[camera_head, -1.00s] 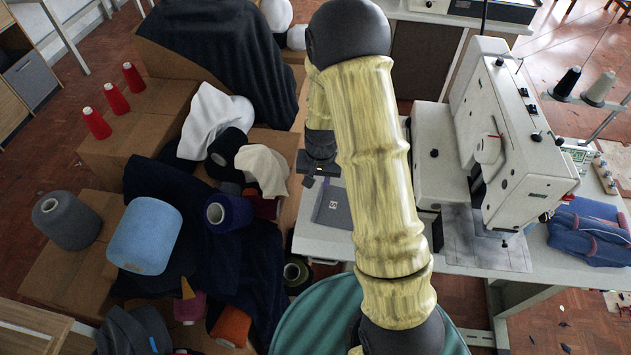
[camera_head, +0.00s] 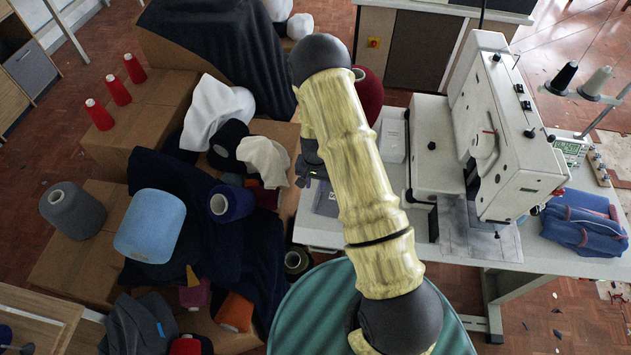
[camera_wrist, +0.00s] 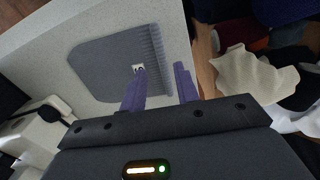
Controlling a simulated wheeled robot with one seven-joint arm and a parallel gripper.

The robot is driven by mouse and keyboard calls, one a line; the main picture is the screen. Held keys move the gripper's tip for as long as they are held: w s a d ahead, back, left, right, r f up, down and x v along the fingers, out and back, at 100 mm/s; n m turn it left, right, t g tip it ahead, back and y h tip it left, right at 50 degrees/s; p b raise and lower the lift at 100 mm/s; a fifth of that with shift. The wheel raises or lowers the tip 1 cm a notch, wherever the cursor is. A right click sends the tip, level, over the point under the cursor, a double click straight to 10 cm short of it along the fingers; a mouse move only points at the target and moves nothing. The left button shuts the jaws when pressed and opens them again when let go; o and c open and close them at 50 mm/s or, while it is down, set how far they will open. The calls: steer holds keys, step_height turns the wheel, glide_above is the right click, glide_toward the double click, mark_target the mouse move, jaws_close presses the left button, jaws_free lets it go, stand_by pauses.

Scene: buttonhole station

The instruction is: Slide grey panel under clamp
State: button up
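The grey panel (camera_wrist: 105,62) lies flat on the pale table, with a ribbed edge and a small white label. In the head view only part of the panel (camera_head: 326,203) shows beside my arm. My gripper (camera_wrist: 160,75) is open and empty in the wrist view; its left purple finger overlaps the panel near the label, its right finger shows near the table edge. Contact cannot be told. In the head view my gripper is mostly hidden by my arm. The white buttonhole machine (camera_head: 510,140) stands right of the panel; its clamp area (camera_head: 492,228) is small, above a grey plate (camera_head: 455,240).
Boxes with dark cloth and yarn cones, among them a blue cone (camera_head: 150,225), crowd the left of the table (camera_head: 400,215). Folded blue garments (camera_head: 585,222) lie right of the machine.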

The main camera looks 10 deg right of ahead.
mark_target(316, 199)
step_height(316, 199, down, 6)
steer(key=b, duration=0.3)
steer(key=b, duration=0.3)
steer(key=shift+f+b, duration=0.3)
steer(key=shift+f, duration=0.1)
steer(key=shift+r, duration=0.3)
steer(key=shift+f+b, duration=0.85)
steer(key=shift+f, duration=0.15)
stand_by(0.3)
stand_by(0.6)
steer(key=c, duration=0.7)
